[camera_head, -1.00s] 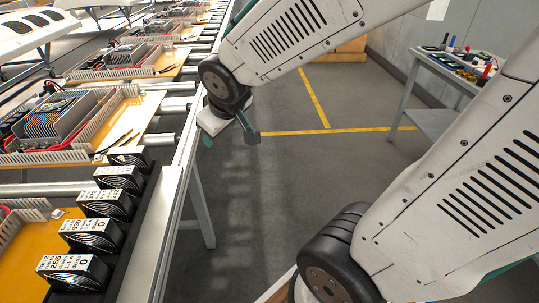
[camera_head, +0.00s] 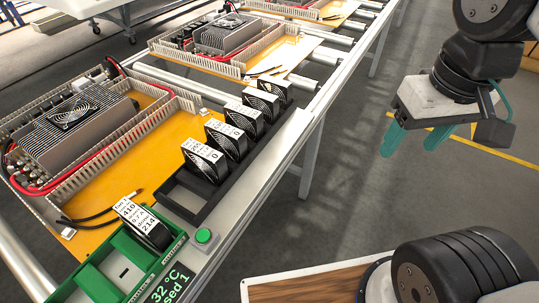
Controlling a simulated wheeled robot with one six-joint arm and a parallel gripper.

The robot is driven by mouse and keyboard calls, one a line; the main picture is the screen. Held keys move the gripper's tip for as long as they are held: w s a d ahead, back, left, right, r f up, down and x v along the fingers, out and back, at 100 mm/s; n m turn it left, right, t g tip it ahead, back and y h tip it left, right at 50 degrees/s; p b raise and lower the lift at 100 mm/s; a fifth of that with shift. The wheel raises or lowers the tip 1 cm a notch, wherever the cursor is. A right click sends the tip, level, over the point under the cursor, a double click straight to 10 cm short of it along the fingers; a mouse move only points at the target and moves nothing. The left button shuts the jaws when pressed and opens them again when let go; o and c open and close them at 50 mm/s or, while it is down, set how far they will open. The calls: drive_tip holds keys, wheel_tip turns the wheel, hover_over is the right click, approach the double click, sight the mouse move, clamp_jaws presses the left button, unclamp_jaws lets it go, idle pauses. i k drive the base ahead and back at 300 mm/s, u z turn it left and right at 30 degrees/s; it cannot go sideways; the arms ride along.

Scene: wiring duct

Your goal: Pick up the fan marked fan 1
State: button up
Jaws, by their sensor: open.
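A fan (camera_head: 140,221) with a white label stands in a green holder (camera_head: 98,270) at the lower left. Its small top line seems to read fan 1, but I cannot be sure; larger figures 410 and 214 show. Several similar fans (camera_head: 205,160) with white labels stand in a row in a black rack (camera_head: 187,198); their numbers are too small to tell. My gripper (camera_head: 412,143), with teal fingers, is open and empty at the upper right. It hangs over the floor, well to the right of the fans and apart from them.
A green button (camera_head: 203,236) and a display (camera_head: 168,284) reading 32 °C and speed 1 sit beside the holder. An orange board (camera_head: 170,131) with wiring ducts and a grey finned unit (camera_head: 75,127) lies on the roller conveyor (camera_head: 345,62). The floor right of the conveyor is clear.

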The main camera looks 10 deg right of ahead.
sight(147, 227)
drive_tip(key=z, duration=1.3)
drive_tip(key=k, duration=1.3)
drive_tip(key=u, duration=1.8)
